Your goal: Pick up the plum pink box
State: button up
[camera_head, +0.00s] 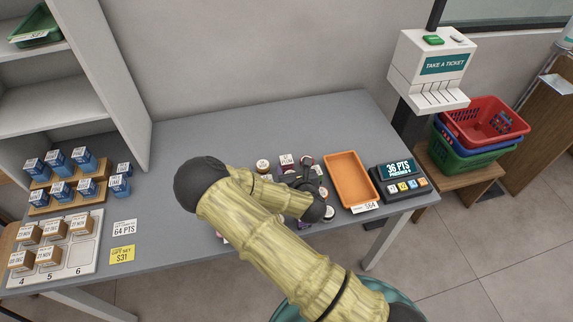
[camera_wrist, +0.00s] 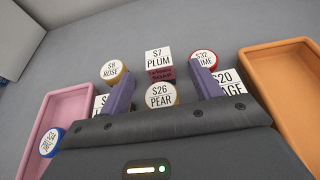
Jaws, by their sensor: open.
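The plum pink box (camera_wrist: 159,60) has a white top marked "S7 PLUM" and a dark pink side. It stands upright on the grey counter, ahead of my fingertips in the wrist view. In the head view its white top (camera_head: 286,159) shows just beyond my gripper (camera_head: 300,187). My gripper (camera_wrist: 164,74) is open in the wrist view, its two purple-grey fingers apart with nothing held. A round container marked "S26 PEAR" (camera_wrist: 161,95) lies between the fingers, nearer the palm. In the head view my arm hides part of the group.
Round containers marked "ROSE" (camera_wrist: 112,71) and "S32" (camera_wrist: 203,58) flank the box closely. A pink tray (camera_wrist: 66,108) is left, an orange tray (camera_head: 351,181) right. Counter behind the box is clear.

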aim_at(286, 159)
jog(key=shift+p+x, duration=0.75)
jog(key=shift+x, duration=1.75)
jog(key=shift+s+a+f, duration=0.1)
jog(key=shift+a+f, duration=0.05)
jog(key=c, duration=1.1)
